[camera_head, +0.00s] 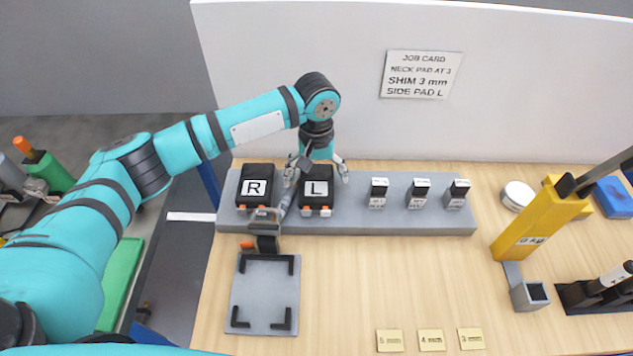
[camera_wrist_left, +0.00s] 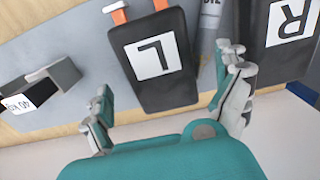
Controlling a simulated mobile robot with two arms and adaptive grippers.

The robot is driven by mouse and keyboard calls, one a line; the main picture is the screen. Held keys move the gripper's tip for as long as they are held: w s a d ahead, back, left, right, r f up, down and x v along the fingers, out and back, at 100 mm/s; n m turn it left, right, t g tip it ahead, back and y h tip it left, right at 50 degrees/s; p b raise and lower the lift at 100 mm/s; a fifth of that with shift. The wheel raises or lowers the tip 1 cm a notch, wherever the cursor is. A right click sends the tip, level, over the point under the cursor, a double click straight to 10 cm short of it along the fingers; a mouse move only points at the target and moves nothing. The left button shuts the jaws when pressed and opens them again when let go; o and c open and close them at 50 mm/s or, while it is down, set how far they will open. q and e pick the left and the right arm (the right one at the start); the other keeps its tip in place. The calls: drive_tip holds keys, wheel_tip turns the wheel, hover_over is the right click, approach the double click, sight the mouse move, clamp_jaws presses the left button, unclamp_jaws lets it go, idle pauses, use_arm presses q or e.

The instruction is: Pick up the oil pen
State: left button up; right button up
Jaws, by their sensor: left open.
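The oil pen, a slim grey tube (camera_head: 286,200), lies on the grey tray (camera_head: 345,226) between two black pads marked R (camera_head: 256,172) and L (camera_head: 317,172). In the left wrist view the pen (camera_wrist_left: 208,32) shows part of its lettering; its lower part is hidden behind a finger of mine. My left gripper (camera_head: 317,177) points down above the L pad, fingers apart and empty. In the left wrist view the L pad (camera_wrist_left: 155,85) is between the fingers of this gripper (camera_wrist_left: 168,85), and the pen is beside one finger. My right gripper is not in view.
Several small dark blocks (camera_head: 419,188) with white labels stand on the tray to the right. A grey plate with black corners (camera_head: 265,293) lies in front. A yellow device (camera_head: 537,222) stands at right. A white wall with a job card (camera_head: 421,74) rises behind. The middle table is clear.

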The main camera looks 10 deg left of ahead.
use_arm(q)
drive_tip(key=shift+f, duration=0.65)
drive_tip(key=c, duration=1.5)
